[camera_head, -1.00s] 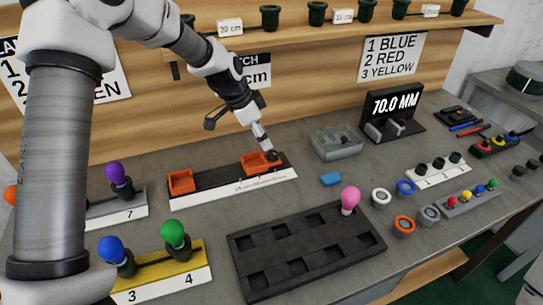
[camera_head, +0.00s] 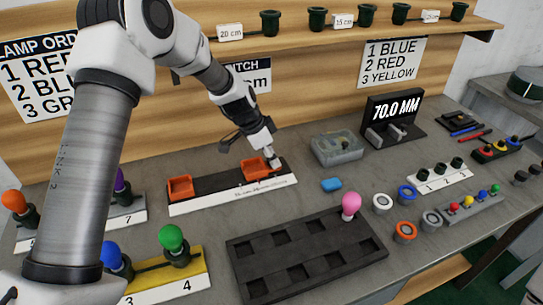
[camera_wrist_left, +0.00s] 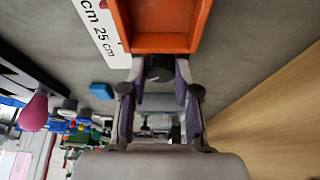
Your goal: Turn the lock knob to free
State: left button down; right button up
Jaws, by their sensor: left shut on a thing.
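The lock knob (camera_wrist_left: 158,70) is a small dark cylinder at the edge of the right orange holder (camera_wrist_left: 160,25), shown in the left wrist view. My left gripper (camera_wrist_left: 158,82) is shut on the knob, one finger on each side. In the head view my left gripper (camera_head: 274,164) is at the right end of the right orange holder (camera_head: 252,166), and its tips hide the knob. The holder sits on a dark rail with a white scale strip (camera_head: 233,194). How far the knob is turned cannot be told. My right gripper is not in view.
A second orange holder (camera_head: 180,187) is at the rail's left end. A grey bin (camera_head: 337,150) and a blue block (camera_head: 331,185) lie to the right. A dark tray (camera_head: 305,258) with a pink lamp (camera_head: 351,203) is in front. Lamp stands are at the left.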

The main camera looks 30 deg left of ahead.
pick_arm(q)
jog(key=shift+n, duration=0.3)
jog(key=shift+r+n+y+p, duration=0.15)
jog(key=shift+n+y+p, duration=0.25)
jog(key=shift+n+p, duration=0.35)
jog(key=shift+s+d+n+t+p, duration=0.1)
jog(key=shift+n+t+p, duration=0.2)
jog(key=shift+n+p, duration=0.35)
jog(key=shift+n+y+p, duration=0.5)
jog(key=shift+n+p, duration=0.4)
jog(key=shift+p, duration=0.1)
jog(key=shift+n+p, duration=0.4)
jog(key=shift+p, duration=0.1)
jog(key=c, duration=0.8)
grip_release()
jog(key=shift+c, duration=0.2)
